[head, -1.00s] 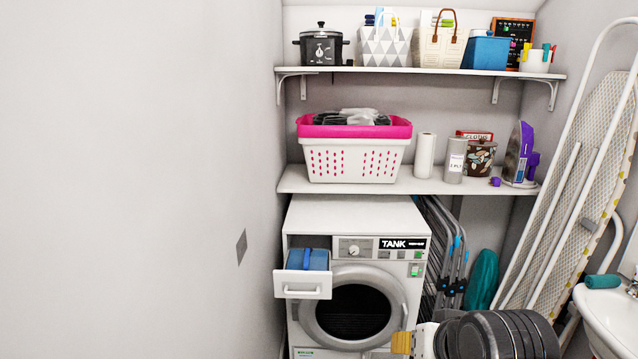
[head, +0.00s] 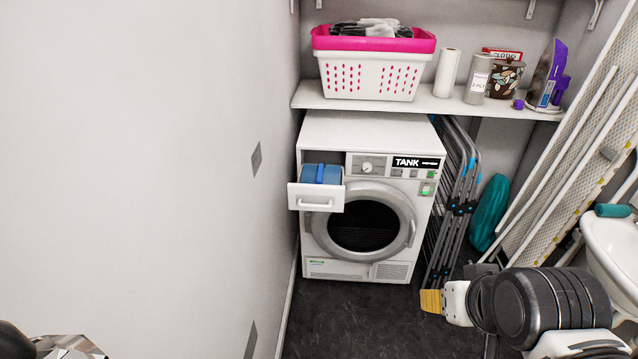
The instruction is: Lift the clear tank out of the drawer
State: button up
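The tank (head: 321,174) sits in the pulled-out drawer (head: 316,197) at the upper left of the dryer. It looks translucent blue with a darker blue strip across its top; its lower part is hidden by the drawer front. My gripper (head: 431,301) is at the lower right, its yellowish finger end pointing left. It is in front of the dryer's lower right side, well below and to the right of the drawer, apart from the tank. I see it from the side, and its opening does not show.
The white dryer (head: 346,131) stands against the left wall under a shelf (head: 430,103) with a basket (head: 372,72). Folded racks (head: 462,200) and an ironing board (head: 570,165) stand right of it, with a sink (head: 612,248) nearer. Dark floor (head: 350,325) before the dryer is clear.

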aim_at(324, 173)
jog(key=i+l+u, duration=0.45)
jog(key=i+l, duration=0.2)
jog(key=i+j+u, duration=0.3)
jog(key=i, duration=0.2)
jog(key=i+u, duration=0.3)
jog(key=i, duration=0.2)
